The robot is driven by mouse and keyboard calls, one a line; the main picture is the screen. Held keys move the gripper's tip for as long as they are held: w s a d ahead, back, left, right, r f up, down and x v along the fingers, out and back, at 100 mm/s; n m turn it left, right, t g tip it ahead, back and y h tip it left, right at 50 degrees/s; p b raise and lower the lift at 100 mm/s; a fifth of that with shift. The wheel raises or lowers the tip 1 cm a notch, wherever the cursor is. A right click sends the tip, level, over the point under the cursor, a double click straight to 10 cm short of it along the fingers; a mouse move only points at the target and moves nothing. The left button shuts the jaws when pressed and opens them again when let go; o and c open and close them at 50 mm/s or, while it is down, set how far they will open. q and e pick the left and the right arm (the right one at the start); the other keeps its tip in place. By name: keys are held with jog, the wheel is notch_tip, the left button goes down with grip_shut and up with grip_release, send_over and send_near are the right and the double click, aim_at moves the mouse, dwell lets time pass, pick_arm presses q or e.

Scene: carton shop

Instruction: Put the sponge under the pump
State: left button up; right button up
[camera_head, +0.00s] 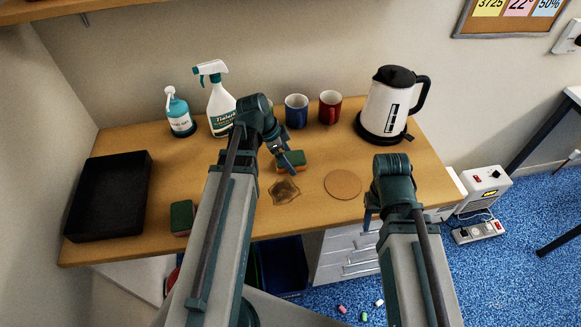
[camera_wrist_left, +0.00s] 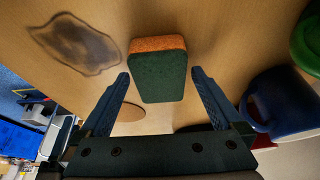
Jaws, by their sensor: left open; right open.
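A sponge (camera_head: 293,157) with a green side and an orange side lies on the desk, right at my left gripper (camera_head: 285,162). In the left wrist view the sponge (camera_wrist_left: 158,78) shows ahead of my open left gripper (camera_wrist_left: 160,77), with a fingertip on either side of it; no grip on it shows. A second green and red sponge (camera_head: 182,218) lies at the desk's front edge, to the left. The pump bottle (camera_head: 180,115), teal with a white pump head, stands at the back left. My right gripper (camera_head: 371,212) is over the desk's front edge, its fingers mostly hidden.
A spray bottle (camera_head: 221,106), a blue mug (camera_head: 296,112), a red mug (camera_head: 330,107) and a kettle (camera_head: 390,105) line the back. A black tray (camera_head: 108,195) stands left. A dark stain (camera_head: 285,191) and a cork coaster (camera_head: 342,184) are in front.

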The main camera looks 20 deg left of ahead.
aim_at(288, 158)
pick_arm(q)
jog(key=shift+w+d+f, duration=0.1)
jog(key=shift+f, duration=0.3)
jog(key=shift+r, duration=0.1)
jog(key=c, duration=1.4)
notch_tip(288, 158, up, 10)
jog(key=p, duration=1)
